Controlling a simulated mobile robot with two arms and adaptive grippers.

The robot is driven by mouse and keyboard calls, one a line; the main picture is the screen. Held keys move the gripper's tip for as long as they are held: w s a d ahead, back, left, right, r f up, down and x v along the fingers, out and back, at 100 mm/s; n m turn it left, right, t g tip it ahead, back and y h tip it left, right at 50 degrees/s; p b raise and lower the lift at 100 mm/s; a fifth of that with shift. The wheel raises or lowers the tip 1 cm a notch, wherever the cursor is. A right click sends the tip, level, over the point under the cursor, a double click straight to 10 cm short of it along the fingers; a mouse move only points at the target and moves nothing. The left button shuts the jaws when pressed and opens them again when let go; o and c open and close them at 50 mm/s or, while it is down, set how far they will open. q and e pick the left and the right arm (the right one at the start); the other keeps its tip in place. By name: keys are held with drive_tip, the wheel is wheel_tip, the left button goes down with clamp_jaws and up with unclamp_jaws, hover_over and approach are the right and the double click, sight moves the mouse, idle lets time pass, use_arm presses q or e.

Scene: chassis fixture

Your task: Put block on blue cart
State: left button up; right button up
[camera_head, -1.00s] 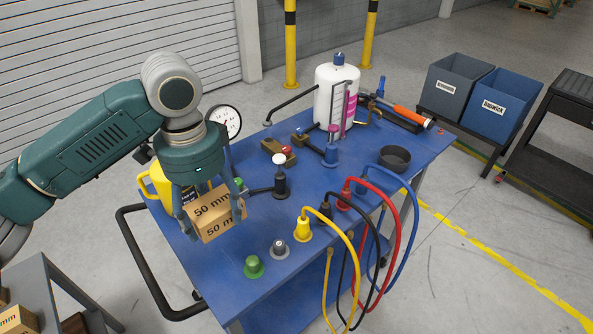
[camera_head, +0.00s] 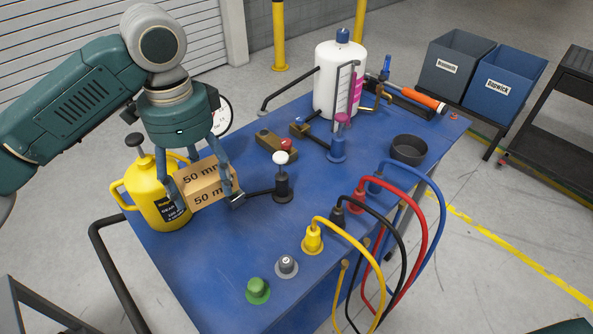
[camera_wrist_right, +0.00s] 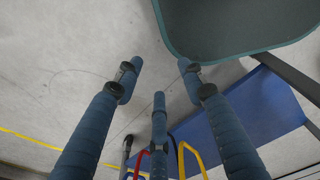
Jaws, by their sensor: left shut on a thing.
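The block (camera_head: 205,186) is a tan box marked "50 mm". My left gripper (camera_head: 207,203) is shut on it, with fingers on its two sides. The block is slightly tilted, over the left part of the blue cart (camera_head: 235,240), in front of the yellow can (camera_head: 155,195). I cannot tell whether its underside touches the cart top. My right gripper (camera_wrist_right: 158,77) shows in the right wrist view with its fingers spread and nothing between them. Part of the blue cart (camera_wrist_right: 255,115) shows there too.
Close right of the block stands a white-topped black fitting (camera_head: 283,180). The cart also carries a green knob (camera_head: 258,290), a grey knob (camera_head: 287,265), a yellow plug (camera_head: 312,240) with hoses, a white tank (camera_head: 335,85) and a dark bowl (camera_head: 409,149). The front-left cart top is clear.

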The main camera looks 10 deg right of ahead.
use_arm(q)
wheel_tip(320, 180, down, 4)
drive_tip(key=b, duration=0.2)
drive_tip(key=shift+s+r+b, duration=0.1)
drive_tip(key=shift+r+b, duration=0.1)
drive_tip(key=shift+b, duration=0.2)
drive_tip(key=b, duration=0.1)
drive_tip(key=n+b, duration=0.1)
drive_tip(key=b, duration=0.1)
drive_tip(key=shift+w+a+f, duration=0.25)
drive_tip(key=shift+a, duration=0.15)
drive_tip(key=shift+r+n, duration=0.2)
drive_tip(key=shift+n, duration=0.1)
drive_tip(key=shift+a+r, duration=0.1)
wheel_tip(320, 180, down, 15)
drive_tip(key=shift+s+r+p, duration=0.1)
drive_tip(key=shift+p, duration=0.25)
drive_tip(key=shift+c, duration=0.2)
wheel_tip(320, 180, down, 5)
drive_tip(key=shift+f, duration=0.1)
use_arm(e)
drive_tip(key=f, duration=0.3)
drive_tip(key=s+f, duration=0.1)
drive_tip(key=f, duration=0.1)
drive_tip(key=shift+d+f, duration=0.2)
drive_tip(key=shift+f, duration=0.15)
